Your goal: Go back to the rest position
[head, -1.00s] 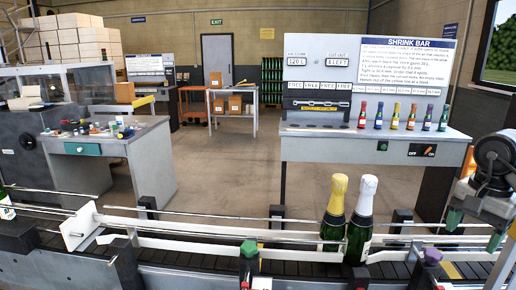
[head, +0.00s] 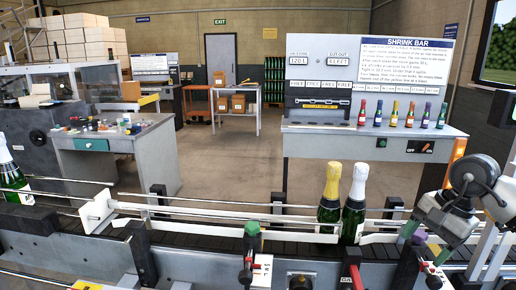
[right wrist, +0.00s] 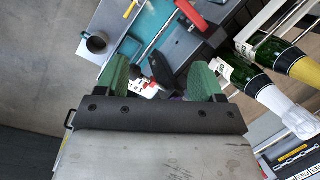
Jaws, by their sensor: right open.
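My right gripper (head: 424,242) is at the right edge of the head view, its green-padded fingers over the near side of the conveyor. In the right wrist view its two green fingers (right wrist: 161,80) are apart with nothing held between them. A gold-foil bottle (head: 329,195) and a white-foil bottle (head: 354,205) stand upright side by side on the conveyor, left of the gripper and apart from it. They also show at the right of the right wrist view. My left gripper is not in view.
The conveyor (head: 200,243) runs across the front with rails and knobbed clamps along it. Another green bottle (head: 12,175) stands at its left end. The shrink bar bench (head: 340,131) with small coloured bottles stands behind. The floor (head: 230,165) between the benches is clear.

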